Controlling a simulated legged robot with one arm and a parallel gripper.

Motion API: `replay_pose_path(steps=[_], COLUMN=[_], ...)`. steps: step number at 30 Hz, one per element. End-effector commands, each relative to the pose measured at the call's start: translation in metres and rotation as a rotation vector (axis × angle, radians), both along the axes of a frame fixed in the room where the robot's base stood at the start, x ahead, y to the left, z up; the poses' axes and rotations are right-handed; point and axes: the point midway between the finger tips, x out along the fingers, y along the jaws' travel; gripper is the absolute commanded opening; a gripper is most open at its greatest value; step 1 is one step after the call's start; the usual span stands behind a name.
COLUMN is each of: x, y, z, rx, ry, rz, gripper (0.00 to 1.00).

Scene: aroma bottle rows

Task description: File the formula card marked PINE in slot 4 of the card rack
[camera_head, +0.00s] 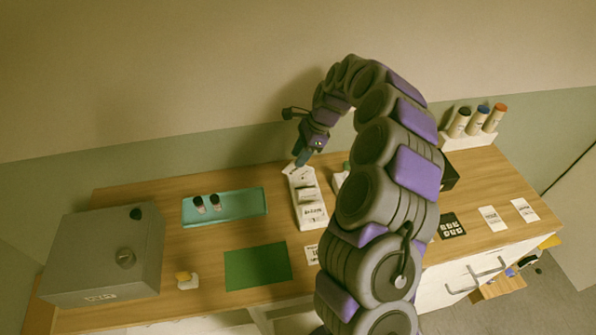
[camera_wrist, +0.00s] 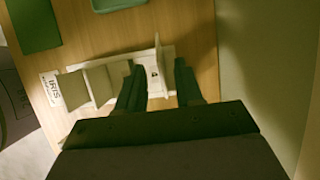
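The white card rack (camera_head: 322,222) stands on the wooden table and holds several cards; it also shows in the wrist view (camera_wrist: 172,55). Printed cards lean in its near part, one of them a lettered card (camera_head: 312,211) too small to read. A pale upright piece with a small dark mark (camera_wrist: 154,72) stands at the rack's far end, between my fingers; I cannot tell if it is a card. My gripper (camera_head: 300,158) is above that far end. In the wrist view its fingers (camera_wrist: 160,78) are apart, with no clear grip. I cannot make out PINE or slot numbers.
An IRIS card (camera_wrist: 50,88) lies beside the rack's near end. A green mat (camera_head: 258,267), a teal tray (camera_head: 240,205) with dark-capped bottles and a grey box (camera_head: 100,255) are left. Bottles (camera_head: 477,120) in a white holder and flat cards (camera_head: 493,218) are right.

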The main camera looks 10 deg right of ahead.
Motion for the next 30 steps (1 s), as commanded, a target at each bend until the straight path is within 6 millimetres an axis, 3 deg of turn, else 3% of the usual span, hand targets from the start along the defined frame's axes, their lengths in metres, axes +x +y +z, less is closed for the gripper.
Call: replay_pose_path(steps=[5,13,21,30], x=[0.0,-0.001,0.0,0.0], y=[0.002,0.013,0.014,0.014], z=[-0.012,-0.048,-0.05,-0.05], rx=[0.001,0.001,0.001,0.001], ry=[0.001,0.005,0.001,0.0], rz=[-0.001,0.002,-0.001,-0.001], gripper=[0.36,0.36,0.35,0.06])
